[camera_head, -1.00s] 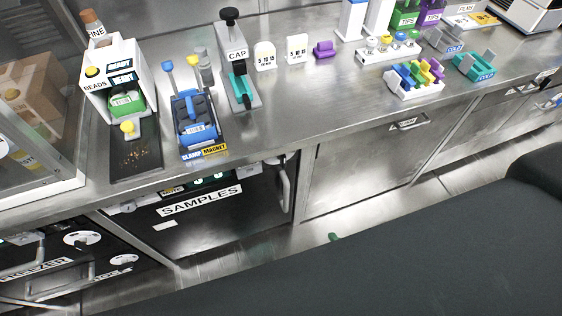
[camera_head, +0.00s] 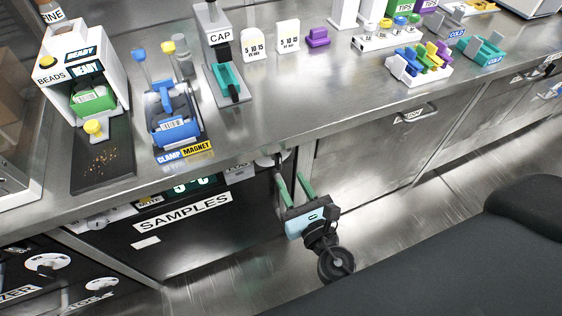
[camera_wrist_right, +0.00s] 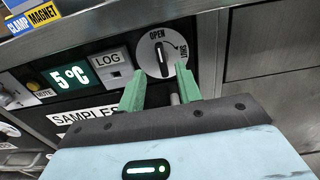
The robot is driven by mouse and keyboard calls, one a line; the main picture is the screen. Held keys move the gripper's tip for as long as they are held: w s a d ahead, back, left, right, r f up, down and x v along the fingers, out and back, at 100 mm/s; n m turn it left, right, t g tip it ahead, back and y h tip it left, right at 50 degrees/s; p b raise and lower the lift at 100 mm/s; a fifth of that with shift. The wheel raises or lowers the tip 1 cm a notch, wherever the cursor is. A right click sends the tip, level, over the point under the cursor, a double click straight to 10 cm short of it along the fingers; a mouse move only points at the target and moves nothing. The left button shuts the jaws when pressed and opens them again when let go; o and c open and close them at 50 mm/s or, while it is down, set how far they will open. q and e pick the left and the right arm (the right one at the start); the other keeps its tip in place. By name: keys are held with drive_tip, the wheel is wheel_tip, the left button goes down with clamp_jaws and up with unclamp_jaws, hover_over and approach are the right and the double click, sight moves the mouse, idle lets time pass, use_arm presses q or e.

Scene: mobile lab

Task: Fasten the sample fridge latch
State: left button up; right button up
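The sample fridge (camera_head: 190,235) has a black door marked SAMPLES under the counter, and the door looks closed. Its latch is a round white dial (camera_wrist_right: 148,62) at the upper right of the fridge front, with OPEN at its top and another label at its right. The dark bar on the dial points up toward OPEN. In the head view the dial (camera_head: 268,159) is partly hidden. My right gripper (camera_head: 292,180) is open in front of the fridge's right side. In the right wrist view its green fingers (camera_wrist_right: 160,90) are apart, just below the dial. My left gripper is not in view.
The counter edge (camera_head: 330,130) overhangs the fridge front. A LOG panel (camera_wrist_right: 113,65) and a 5 °C display (camera_wrist_right: 70,77) sit left of the dial. A closed steel drawer front (camera_head: 365,165) lies to the right.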

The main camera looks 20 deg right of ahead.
sight(280, 161)
drive_tip(key=w, duration=0.7)
drive_tip(key=shift+w+a+p, duration=0.1)
drive_tip(key=shift+w+p, duration=0.05)
drive_tip(key=shift+p, duration=0.2)
drive_tip(key=shift+c, duration=0.3)
clamp_jaws()
